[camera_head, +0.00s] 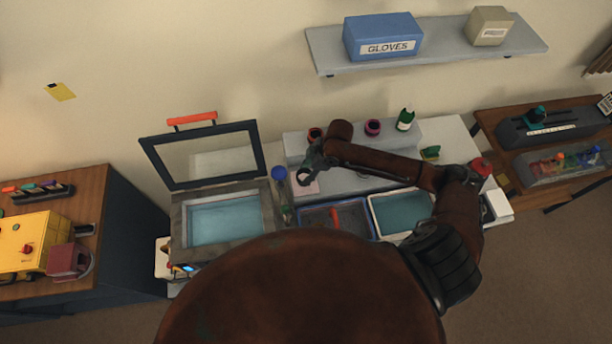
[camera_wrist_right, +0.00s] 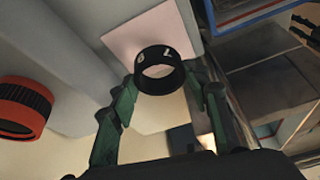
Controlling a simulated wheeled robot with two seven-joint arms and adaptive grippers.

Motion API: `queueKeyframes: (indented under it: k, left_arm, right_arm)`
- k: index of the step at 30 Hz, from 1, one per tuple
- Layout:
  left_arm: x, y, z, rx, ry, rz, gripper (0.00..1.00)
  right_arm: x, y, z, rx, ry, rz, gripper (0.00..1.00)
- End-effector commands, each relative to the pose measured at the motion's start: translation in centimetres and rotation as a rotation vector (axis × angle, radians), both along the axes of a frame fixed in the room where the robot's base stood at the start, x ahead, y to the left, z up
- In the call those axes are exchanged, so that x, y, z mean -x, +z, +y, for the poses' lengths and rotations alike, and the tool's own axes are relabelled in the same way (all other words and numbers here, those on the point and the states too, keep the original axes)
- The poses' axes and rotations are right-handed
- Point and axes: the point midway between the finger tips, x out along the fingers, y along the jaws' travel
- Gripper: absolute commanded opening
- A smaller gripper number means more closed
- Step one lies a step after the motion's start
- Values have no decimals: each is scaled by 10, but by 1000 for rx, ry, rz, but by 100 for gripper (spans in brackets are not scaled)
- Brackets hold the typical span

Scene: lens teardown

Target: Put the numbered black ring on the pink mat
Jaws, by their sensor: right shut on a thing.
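In the head view the black ring (camera_head: 304,175) shows small under the right gripper (camera_head: 314,163). The pink mat (camera_wrist_right: 140,32) is a flat square on the grey surface just beyond the ring in the wrist view. It also shows in the head view (camera_head: 308,188), partly covered by the gripper and ring. I cannot tell whether the ring touches the mat. My left gripper is not in view.
A black ring with a red band (camera_wrist_right: 22,107) stands nearby on a raised grey step. A blue bottle (camera_head: 280,178) stands left of the mat. A blue-rimmed tray (camera_head: 310,210), a white tray of teal (camera_head: 378,215) and an open-lidded box (camera_head: 180,225) lie in front and left.

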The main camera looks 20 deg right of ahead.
Motion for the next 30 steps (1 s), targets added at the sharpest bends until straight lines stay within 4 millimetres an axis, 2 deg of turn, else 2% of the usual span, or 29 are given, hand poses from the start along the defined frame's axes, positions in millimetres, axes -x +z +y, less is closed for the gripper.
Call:
queueKeyframes:
  k: [3,10,21,22,30]
  left_arm:
    - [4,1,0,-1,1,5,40]
    - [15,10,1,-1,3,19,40]
    - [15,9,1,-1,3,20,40]
    - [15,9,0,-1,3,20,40]
    - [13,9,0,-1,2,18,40]
  right_arm:
    - [-6,-8,-3,0,-1,0,20]
    - [-6,-35,-3,-1,-1,2,20]
    - [-5,-41,-3,0,0,0,20]
    - [-6,-41,-3,0,0,0,45]
    - [-5,-40,-3,0,0,0,61]
